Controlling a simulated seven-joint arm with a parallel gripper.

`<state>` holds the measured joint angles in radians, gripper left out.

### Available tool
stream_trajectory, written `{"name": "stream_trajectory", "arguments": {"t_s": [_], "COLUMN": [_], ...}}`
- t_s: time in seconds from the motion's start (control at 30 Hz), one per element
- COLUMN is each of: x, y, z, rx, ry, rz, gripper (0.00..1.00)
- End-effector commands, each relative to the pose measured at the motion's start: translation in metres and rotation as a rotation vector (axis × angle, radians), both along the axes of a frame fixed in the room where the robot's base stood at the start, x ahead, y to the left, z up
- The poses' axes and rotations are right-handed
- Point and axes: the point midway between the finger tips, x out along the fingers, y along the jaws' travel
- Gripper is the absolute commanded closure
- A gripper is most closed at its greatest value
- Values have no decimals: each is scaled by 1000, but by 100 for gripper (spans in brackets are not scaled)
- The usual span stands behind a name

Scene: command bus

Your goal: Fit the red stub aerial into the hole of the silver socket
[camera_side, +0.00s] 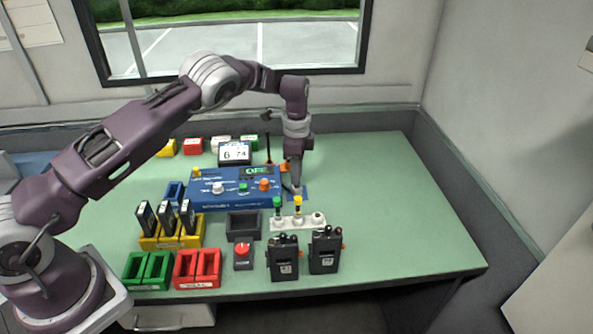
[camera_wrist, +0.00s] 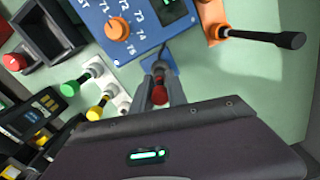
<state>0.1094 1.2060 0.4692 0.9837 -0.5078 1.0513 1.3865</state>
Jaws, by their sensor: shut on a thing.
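My gripper (camera_side: 293,183) points down at the right end of the blue console and is shut on the red stub aerial. In the wrist view my gripper (camera_wrist: 160,86) has the red aerial (camera_wrist: 159,95) between its two grey fingers. The silver socket (camera_wrist: 158,67) shows just past the aerial, on a small blue plate (camera_wrist: 172,72). In the side view the fingers hide the aerial and most of the socket. I cannot tell whether the aerial's lower end is in the hole or just above it.
The blue console (camera_side: 225,190) stands left of my gripper. A white rack (camera_side: 298,222) with green and yellow aerials stands in front. An orange-based black aerial (camera_wrist: 262,37) stands close by. Two black radios (camera_side: 325,250) stand nearer the table's front edge. The right of the table is clear.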

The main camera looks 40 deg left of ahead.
Motion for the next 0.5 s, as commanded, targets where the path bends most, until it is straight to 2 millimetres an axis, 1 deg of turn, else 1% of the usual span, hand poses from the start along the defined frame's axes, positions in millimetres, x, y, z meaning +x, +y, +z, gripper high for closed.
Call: {"name": "stream_trajectory", "arguments": {"t_s": [0.5], "x": [0], "y": [0], "z": [-14], "rx": [0], "ry": [0], "rz": [0], "gripper": [100]}}
